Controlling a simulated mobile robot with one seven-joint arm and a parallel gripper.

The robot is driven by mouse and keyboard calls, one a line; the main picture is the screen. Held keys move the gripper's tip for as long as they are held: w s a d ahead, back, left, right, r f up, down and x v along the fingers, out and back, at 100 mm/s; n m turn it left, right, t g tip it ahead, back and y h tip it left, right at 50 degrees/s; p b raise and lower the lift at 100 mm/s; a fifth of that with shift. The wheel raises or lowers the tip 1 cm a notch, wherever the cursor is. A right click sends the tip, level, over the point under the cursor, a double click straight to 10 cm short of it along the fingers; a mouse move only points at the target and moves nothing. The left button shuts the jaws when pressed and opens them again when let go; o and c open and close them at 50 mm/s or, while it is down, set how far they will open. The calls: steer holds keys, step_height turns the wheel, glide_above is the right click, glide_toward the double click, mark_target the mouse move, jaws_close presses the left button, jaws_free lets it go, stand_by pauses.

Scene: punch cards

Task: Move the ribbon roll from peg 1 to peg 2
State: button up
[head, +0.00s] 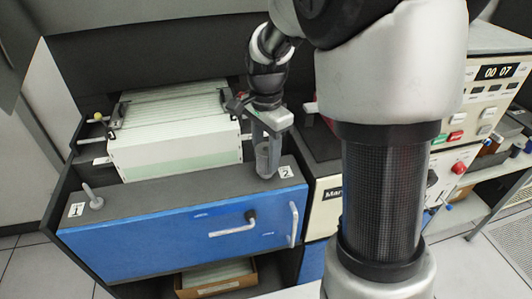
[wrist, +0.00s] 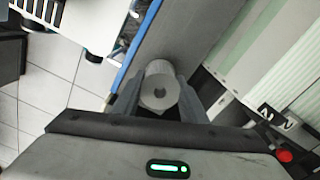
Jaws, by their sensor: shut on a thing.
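The ribbon roll (wrist: 153,103) is a pale grey cylinder with a dark centre hole, held between the two fingers of my gripper (wrist: 158,100) in the wrist view. In the head view my gripper (head: 267,165) points down over the right end of the grey ledge, beside the "2" label (head: 286,172). The roll is mostly hidden by the fingers there. Peg 1 (head: 92,198) stands bare and upright at the left end of the ledge by the "1" label (head: 76,210). Peg 2 is hidden; I cannot tell whether the roll is around it.
The grey ledge (head: 170,195) tops a blue panel (head: 170,240) with handles. A stack of pale cards (head: 175,150) stands behind it. A control console (head: 495,95) is at the right. The ledge between the pegs is clear.

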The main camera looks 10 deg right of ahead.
steer(key=shift+f+b, duration=0.35)
steer(key=shift+f, duration=0.25)
stand_by(0.3)
steer(key=o, duration=1.2)
steer(key=shift+r, duration=0.1)
